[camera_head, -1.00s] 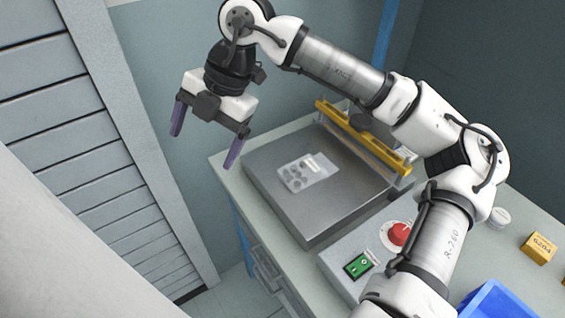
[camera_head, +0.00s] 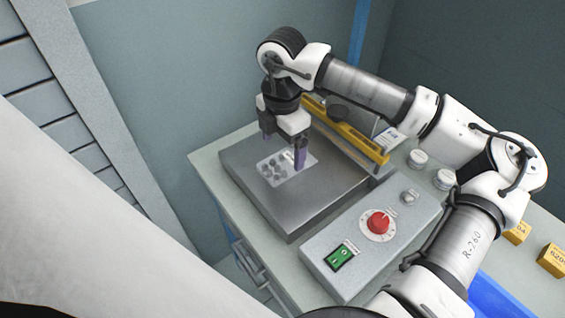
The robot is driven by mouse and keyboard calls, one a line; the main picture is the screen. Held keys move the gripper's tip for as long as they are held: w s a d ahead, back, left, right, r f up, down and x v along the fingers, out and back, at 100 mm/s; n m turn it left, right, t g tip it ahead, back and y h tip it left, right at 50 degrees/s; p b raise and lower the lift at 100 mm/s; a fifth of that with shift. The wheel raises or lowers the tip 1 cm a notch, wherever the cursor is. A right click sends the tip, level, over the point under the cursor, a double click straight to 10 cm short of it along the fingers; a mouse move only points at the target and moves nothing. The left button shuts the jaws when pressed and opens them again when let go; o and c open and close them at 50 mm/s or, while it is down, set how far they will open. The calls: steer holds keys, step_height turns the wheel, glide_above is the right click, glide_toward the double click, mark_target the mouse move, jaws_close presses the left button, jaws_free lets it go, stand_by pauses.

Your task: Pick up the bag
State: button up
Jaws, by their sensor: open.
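The bag (camera_head: 281,168) is a small clear flat pouch with several dark round items inside. It lies on the grey metal plate (camera_head: 300,205) of the bench machine. My gripper (camera_head: 284,153) points down over the bag, with its purple fingers spread apart. One finger is at the bag's far left side and the other overlaps its right part in the picture. I cannot tell whether the fingertips touch the bag or hang just above it. Nothing is held between them. Part of the bag is hidden by the right finger.
A yellow bar (camera_head: 345,130) runs behind the plate. In front is a control box (camera_head: 340,235) with a red knob (camera_head: 378,222) and green switch (camera_head: 340,258). White-lidded jars (camera_head: 418,158), yellow boxes (camera_head: 552,260) and a blue bin (camera_head: 497,300) are at right.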

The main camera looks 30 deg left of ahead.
mark_target(282, 162)
steer(key=shift+w+f+p, duration=0.1)
steer(key=shift+f+p, duration=0.8)
steer(key=shift+f, duration=1.6)
steer(key=shift+a, duration=0.1)
steer(key=c, duration=1.2)
steer(key=shift+r, duration=0.1)
